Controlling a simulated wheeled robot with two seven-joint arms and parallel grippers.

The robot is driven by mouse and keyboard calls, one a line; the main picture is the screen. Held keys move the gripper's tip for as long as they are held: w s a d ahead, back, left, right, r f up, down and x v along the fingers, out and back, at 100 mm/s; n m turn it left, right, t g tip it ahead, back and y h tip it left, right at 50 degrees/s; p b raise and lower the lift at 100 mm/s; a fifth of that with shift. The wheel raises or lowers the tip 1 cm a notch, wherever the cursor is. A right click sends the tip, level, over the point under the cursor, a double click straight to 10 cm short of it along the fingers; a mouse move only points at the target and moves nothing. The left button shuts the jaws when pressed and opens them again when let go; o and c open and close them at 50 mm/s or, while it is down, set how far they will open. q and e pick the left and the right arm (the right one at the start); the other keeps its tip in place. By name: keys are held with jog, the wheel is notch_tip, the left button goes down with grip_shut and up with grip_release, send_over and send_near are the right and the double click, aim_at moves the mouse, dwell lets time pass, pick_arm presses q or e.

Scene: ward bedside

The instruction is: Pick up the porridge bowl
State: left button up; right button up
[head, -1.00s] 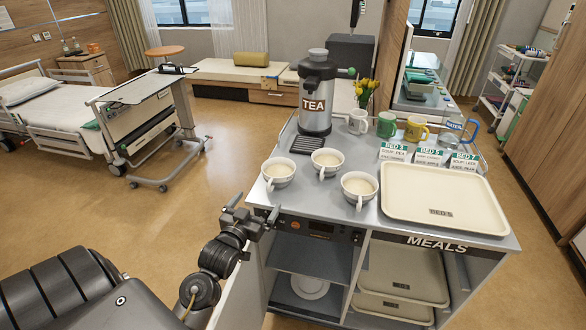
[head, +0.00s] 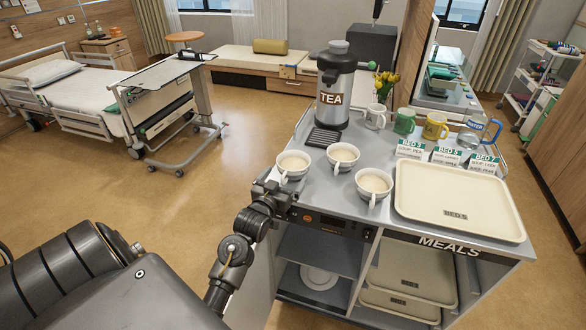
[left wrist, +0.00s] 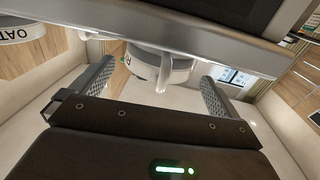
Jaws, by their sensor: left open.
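Three white handled bowls with pale contents stand near the cart's front left: a left one (head: 293,166), a middle one (head: 342,157) and a right one (head: 373,185). I cannot tell from the head view which holds porridge. My left gripper (head: 273,190) is at the cart's front left edge, just short of the left bowl, its fingers partly hidden. In the left wrist view its two fingers are wide apart and empty. A white bowl (left wrist: 143,62) shows beyond them, partly hidden by the cart edge. Another white bowl (left wrist: 16,32) there bears letters like "OAT". My right gripper is out of view.
The grey meal cart (head: 317,187) also carries a tea urn (head: 336,85), several mugs, bed cards and a cream tray (head: 458,200). A dark drip grate (head: 323,138) lies behind the bowls.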

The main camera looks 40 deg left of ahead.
aim_at(288, 171)
pick_arm(q)
jog(key=x, duration=0.4)
jog(key=shift+p, duration=0.35)
jog(key=shift+s, duration=0.1)
jog(key=c, duration=0.9)
